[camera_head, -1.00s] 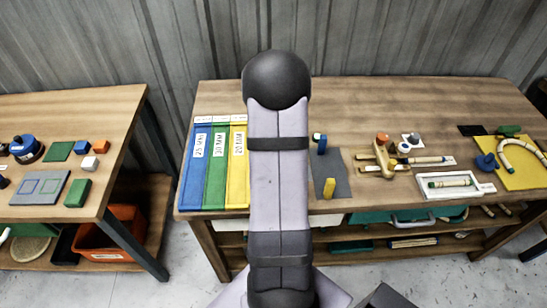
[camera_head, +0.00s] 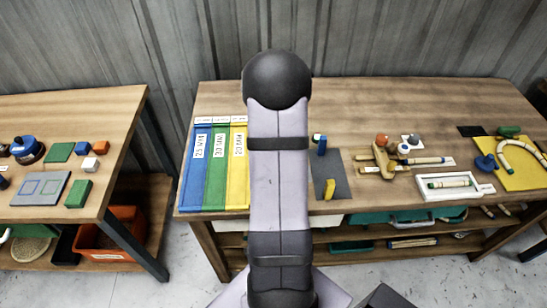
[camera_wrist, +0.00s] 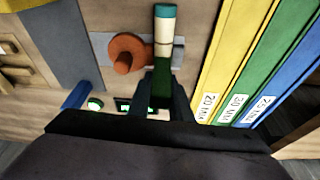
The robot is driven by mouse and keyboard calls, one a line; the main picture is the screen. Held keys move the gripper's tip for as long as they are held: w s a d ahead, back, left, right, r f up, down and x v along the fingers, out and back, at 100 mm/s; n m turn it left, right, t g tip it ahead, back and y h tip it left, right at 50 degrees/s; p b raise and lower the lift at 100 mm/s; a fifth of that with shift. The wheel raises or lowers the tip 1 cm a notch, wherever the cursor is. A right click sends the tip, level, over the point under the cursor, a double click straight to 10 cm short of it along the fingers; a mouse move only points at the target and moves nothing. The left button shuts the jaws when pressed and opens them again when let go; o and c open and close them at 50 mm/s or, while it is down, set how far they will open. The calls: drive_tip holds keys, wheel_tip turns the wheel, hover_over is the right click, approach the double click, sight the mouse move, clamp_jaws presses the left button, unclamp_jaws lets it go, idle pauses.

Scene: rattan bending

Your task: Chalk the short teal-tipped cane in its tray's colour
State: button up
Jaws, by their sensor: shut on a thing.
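In the wrist view a short cane (camera_wrist: 165,32) with a teal tip and a pale body lies across a grey plate, beside a round orange-brown knob. My gripper (camera_wrist: 161,98) is shut on a dark green chalk stick (camera_wrist: 160,88), which lines up with the cane's near end. I cannot tell whether chalk and cane touch. The yellow (camera_head: 237,170), green (camera_head: 215,170) and blue (camera_head: 194,170) trays lie side by side, also seen at right in the wrist view. In the head view my arm hides the cane and my gripper.
A wooden jig (camera_head: 380,160), a white tray (camera_head: 424,193) with a cane and a yellow board (camera_head: 517,176) are further right. Bare tabletop lies at the back.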

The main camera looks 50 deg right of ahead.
wheel_tip(320, 180, up, 6)
drive_tip(key=p, duration=0.4)
drive_tip(key=shift+r+p, duration=0.25)
drive_tip(key=shift+p, duration=0.1)
drive_tip(key=shift+d, duration=0.1)
idle(0.4)
drive_tip(key=s+d+m+g+b, duration=0.5)
drive_tip(key=s+d+m+b, duration=0.4)
drive_tip(key=s+d+m, duration=0.6)
drive_tip(key=shift+m, duration=0.9)
drive_tip(key=shift+w+a+f+p, duration=0.2)
drive_tip(key=shift+a+f+p, duration=0.35)
drive_tip(key=shift+f, duration=0.9)
drive_tip(key=shift+w+a+f+p, duration=0.25)
drive_tip(key=shift+a+f+p, duration=0.25)
drive_tip(key=shift+f, duration=0.95)
drive_tip(key=shift+w+a+f+p, duration=0.2)
drive_tip(key=shift+a+f+p, duration=0.35)
drive_tip(key=shift+f, duration=1.4)
drive_tip(key=shift+f+b, duration=0.25)
drive_tip(key=shift+b, duration=0.05)
drive_tip(key=o, duration=0.8)
drive_tip(key=shift+r, duration=0.1)
